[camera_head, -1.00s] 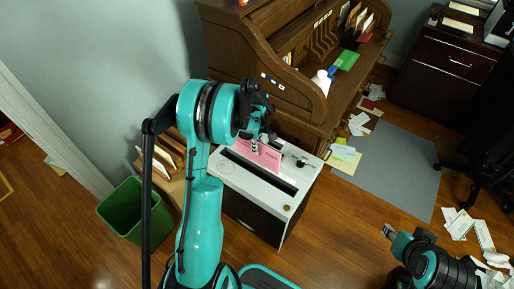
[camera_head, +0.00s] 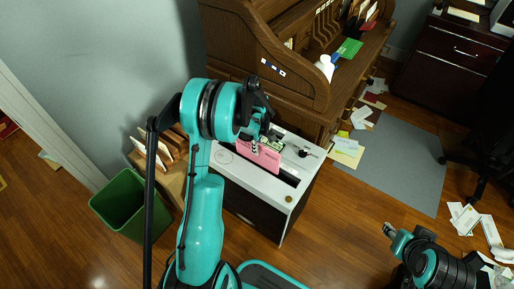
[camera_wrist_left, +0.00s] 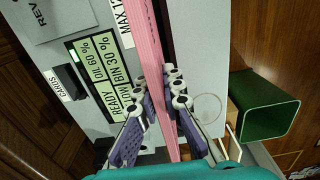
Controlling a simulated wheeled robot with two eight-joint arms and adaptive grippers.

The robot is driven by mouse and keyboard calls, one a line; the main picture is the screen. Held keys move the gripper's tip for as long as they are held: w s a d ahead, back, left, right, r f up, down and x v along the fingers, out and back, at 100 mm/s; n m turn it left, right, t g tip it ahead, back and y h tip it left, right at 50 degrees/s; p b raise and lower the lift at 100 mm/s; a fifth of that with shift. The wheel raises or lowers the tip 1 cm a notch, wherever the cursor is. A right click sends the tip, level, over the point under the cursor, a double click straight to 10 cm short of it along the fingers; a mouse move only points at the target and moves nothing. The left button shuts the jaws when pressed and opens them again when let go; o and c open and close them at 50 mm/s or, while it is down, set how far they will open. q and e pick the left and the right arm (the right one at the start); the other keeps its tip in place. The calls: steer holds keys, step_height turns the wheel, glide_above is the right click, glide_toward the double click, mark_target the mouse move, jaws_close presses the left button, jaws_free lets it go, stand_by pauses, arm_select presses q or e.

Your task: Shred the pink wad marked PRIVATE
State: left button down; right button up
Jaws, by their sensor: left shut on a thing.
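The pink wad (camera_head: 262,158) is a flat pink stack, held on edge. My left gripper (camera_head: 257,141) is shut on it. The left wrist view shows the fingers (camera_wrist_left: 176,98) pinching both sides of the pink stack (camera_wrist_left: 147,40). The shredder (camera_head: 244,171) has a light top with a long dark slot, and the wad stands over the slot's line. I cannot tell whether its lower edge is inside the slot. The PRIVATE marking is not readable. My right gripper (camera_head: 389,231) is low at the right, too small to judge its fingers.
A green bin (camera_head: 124,205) and a wooden file holder (camera_head: 160,150) stand left of the shredder. A roll-top desk (camera_head: 255,55) rises close behind it. Papers (camera_head: 465,218) lie on the floor at right.

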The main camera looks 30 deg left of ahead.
arm_select(q)
steer(key=shift+f, duration=0.3)
steer(key=c, duration=1.6)
jaws_free()
step_height(320, 180, up, 12)
steer(key=s+d+r+m+t, duration=0.4)
steer(key=s+d+r+m, duration=0.4)
steer(key=s+d+r, duration=0.15)
steer(key=shift+s+d+m+t, duration=0.55)
steer(key=shift+s+d+m, duration=0.45)
steer(key=shift+s+m, duration=0.55)
steer(key=shift+s+d+m+t, duration=0.5)
steer(key=shift+s+d+m, duration=0.45)
steer(key=shift+s+m, duration=0.6)
steer(key=shift+s+d+m+t, duration=0.55)
steer(key=shift+s+d+m, duration=0.45)
steer(key=shift+s+m, duration=0.55)
steer(key=shift+s, duration=0.1)
